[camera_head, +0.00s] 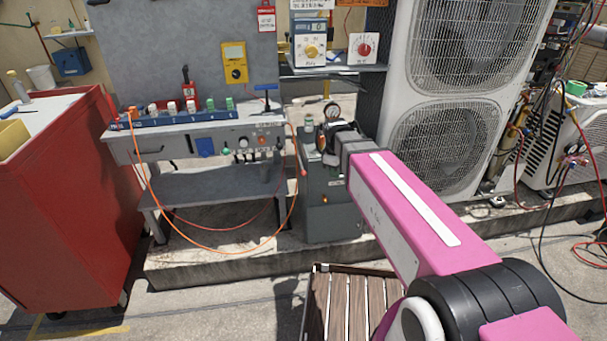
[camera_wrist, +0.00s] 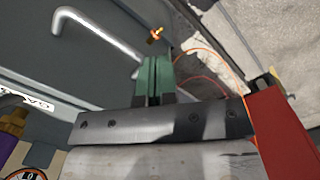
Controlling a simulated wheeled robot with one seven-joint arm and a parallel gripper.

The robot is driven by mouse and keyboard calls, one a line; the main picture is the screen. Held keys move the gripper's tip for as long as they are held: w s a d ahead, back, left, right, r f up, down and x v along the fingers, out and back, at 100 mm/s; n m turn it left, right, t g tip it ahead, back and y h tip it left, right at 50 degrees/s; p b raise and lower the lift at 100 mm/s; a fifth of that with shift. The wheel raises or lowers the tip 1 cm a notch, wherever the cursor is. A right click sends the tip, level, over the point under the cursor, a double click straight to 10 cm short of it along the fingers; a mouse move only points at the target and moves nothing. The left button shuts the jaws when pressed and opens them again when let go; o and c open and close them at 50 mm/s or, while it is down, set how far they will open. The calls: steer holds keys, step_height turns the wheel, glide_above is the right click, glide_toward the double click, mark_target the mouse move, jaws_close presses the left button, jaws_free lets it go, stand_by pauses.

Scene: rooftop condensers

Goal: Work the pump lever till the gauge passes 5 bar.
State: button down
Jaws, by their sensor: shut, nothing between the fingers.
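The pump unit is a grey-green cabinet (camera_head: 330,205) in the middle of the head view. A round white gauge (camera_head: 332,111) stands on its top; its reading is too small to make out. Part of a dial (camera_wrist: 32,173) also shows at the lower left edge of the wrist view, cut off. My gripper (camera_wrist: 154,78) is shut and empty in the wrist view, its green fingers in front of the grey face. In the head view it is at the cabinet top, mostly hidden by my wrist. I cannot identify the pump lever for certain.
A pale bent bar (camera_wrist: 105,38) and a brass-orange fitting (camera_wrist: 155,35) show beyond the fingers. A workbench (camera_head: 205,128) with an orange hose (camera_head: 215,254) stands left of the cabinet. A red cart (camera_head: 80,200) is farther left. Tall condensers (camera_head: 440,145) stand close on the right.

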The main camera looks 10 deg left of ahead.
mark_target(302, 170)
steer(key=a+r+n, duration=0.2)
steer(key=a, duration=0.2)
steer(key=w+a+r+n, duration=0.1)
steer(key=a+r+n, duration=0.1)
steer(key=a, duration=0.2)
steer(key=a+r+n, duration=0.2)
steer(key=a+n, duration=0.1)
steer(key=a, duration=0.1)
steer(key=shift+w+a, duration=0.1)
steer(key=shift+w, duration=0.05)
steer(key=shift+a+r+n, duration=0.4)
steer(key=shift+a, duration=0.2)
steer(key=shift+f, duration=0.15)
steer(key=shift+d+f, duration=0.2)
steer(key=shift+f, duration=1.5)
steer(key=shift+d+f, duration=0.15)
steer(key=shift+f, duration=1.5)
